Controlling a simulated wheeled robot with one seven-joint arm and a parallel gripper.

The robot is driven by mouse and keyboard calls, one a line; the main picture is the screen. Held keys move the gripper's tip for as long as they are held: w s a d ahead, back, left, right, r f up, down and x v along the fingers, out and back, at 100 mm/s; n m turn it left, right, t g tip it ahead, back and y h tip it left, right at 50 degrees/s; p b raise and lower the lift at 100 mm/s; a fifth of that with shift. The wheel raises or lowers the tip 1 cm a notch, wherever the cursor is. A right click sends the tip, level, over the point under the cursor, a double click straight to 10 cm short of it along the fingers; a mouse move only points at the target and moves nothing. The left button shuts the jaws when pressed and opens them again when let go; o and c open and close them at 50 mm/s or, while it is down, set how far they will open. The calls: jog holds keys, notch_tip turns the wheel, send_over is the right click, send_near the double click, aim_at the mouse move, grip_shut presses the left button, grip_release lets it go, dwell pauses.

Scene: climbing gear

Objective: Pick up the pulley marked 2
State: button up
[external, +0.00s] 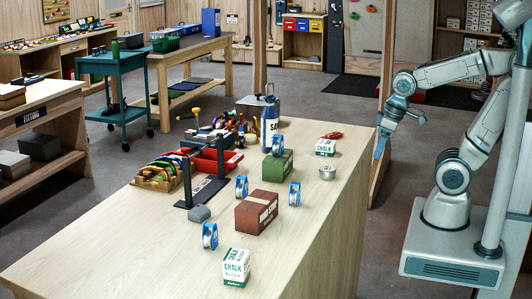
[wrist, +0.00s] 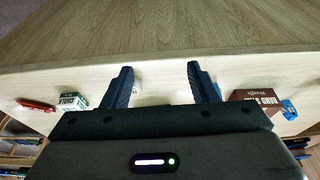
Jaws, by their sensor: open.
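Several blue-and-white pulleys stand upright on the wooden table: one by the green box (external: 277,145), one left of the brown box (external: 242,187), one right of it (external: 294,194), and one near the front chalk box (external: 209,235). Their numbers are too small to read, so I cannot tell which is marked 2. In the wrist view a blue pulley (wrist: 288,109) shows partly at the right, beside the brown box. My gripper (external: 380,148) is open and empty, off the table's right edge; its two fingers (wrist: 159,78) are spread apart in the wrist view, touching nothing.
The table (external: 110,240) also holds a brown box (external: 256,212), a green box (external: 278,167), chalk boxes (external: 235,268) (external: 325,147), a tin (external: 327,173), a blue bottle (external: 270,122) and a dark stand (external: 187,180). The table's front left and right strip are clear.

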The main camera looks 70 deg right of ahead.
jog(key=w+a+r+n+g+b, duration=0.1)
jog(key=w+a+n+b, duration=0.15)
jog(key=w+n, duration=0.3)
jog(key=w+a+r+n+g+b, duration=0.1)
jog(key=w+a+r+n, duration=0.15)
jog(key=w+n, duration=0.35)
jog(key=n+g+b, duration=0.1)
jog(key=n+b, duration=0.2)
jog(key=n, duration=0.5)
send_over(295, 183)
notch_tip(295, 183, down, 3)
jog(key=f, duration=0.7)
jog(key=shift+s+a+f, duration=0.2)
jog(key=shift+s+f, duration=0.05)
jog(key=shift+f, duration=0.1)
jog(key=shift+m, duration=0.25)
jog(key=shift+w+d+f, duration=0.1)
jog(key=shift+w+f, duration=0.05)
jog(key=shift+f, duration=1.2)
jog(key=shift+w+d+f, duration=0.1)
jog(key=shift+f, duration=1.25)
jog(key=shift+c, duration=0.3)
jog(key=c, duration=1)
